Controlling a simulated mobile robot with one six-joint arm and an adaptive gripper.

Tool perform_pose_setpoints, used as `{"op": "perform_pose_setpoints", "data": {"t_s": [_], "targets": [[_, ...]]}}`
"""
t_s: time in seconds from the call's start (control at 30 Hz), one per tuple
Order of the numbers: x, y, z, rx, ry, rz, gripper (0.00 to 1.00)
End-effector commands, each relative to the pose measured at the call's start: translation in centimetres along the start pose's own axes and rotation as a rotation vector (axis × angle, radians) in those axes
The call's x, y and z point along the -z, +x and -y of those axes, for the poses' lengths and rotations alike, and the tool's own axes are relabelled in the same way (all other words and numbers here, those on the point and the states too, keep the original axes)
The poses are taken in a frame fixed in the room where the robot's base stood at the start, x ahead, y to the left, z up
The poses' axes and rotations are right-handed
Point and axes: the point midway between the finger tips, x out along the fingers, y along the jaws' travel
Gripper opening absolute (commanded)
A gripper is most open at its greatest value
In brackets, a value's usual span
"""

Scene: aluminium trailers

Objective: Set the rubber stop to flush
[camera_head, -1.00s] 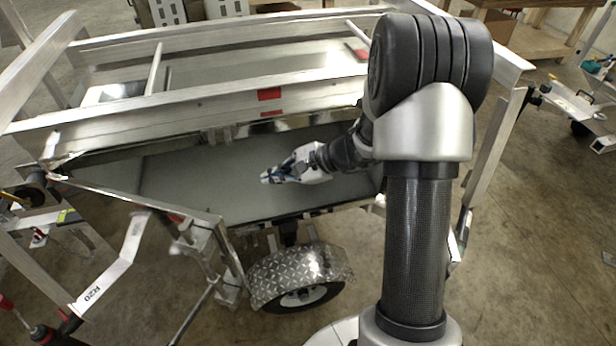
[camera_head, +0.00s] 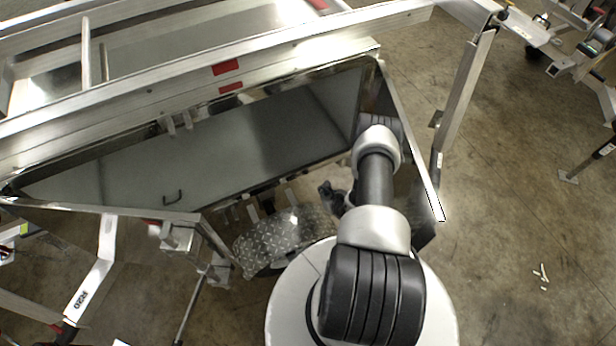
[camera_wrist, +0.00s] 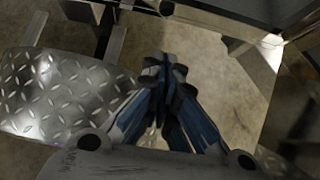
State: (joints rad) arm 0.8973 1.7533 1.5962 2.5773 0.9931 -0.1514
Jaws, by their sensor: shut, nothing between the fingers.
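I cannot make out the rubber stop for certain in either view. My gripper (camera_wrist: 165,80) shows in the wrist view with its blue and dark fingers together and nothing between them. It points down past the diamond-plate fender (camera_wrist: 62,92), over bare concrete floor. In the head view my arm reaches down beside the trailer's right end, to the right of the same fender (camera_head: 285,232).
A slanted metal leg (camera_head: 466,85) stands at right. Small white pieces (camera_head: 541,275) lie on the open floor.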

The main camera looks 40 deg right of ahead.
Motion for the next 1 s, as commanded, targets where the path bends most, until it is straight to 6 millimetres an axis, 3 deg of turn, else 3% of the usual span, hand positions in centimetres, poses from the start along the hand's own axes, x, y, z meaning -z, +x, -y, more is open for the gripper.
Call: {"op": "perform_pose_setpoints", "data": {"t_s": [0.53,0.73,1.0], "targets": [[0.0,10.5,-0.2,-0.003,-0.005,0.004,0.0],[-2.2,12.1,-0.1,-0.003,-0.005,0.003,0.0],[-2.8,12.6,-0.1,-0.003,-0.002,0.0,0.0]]}}
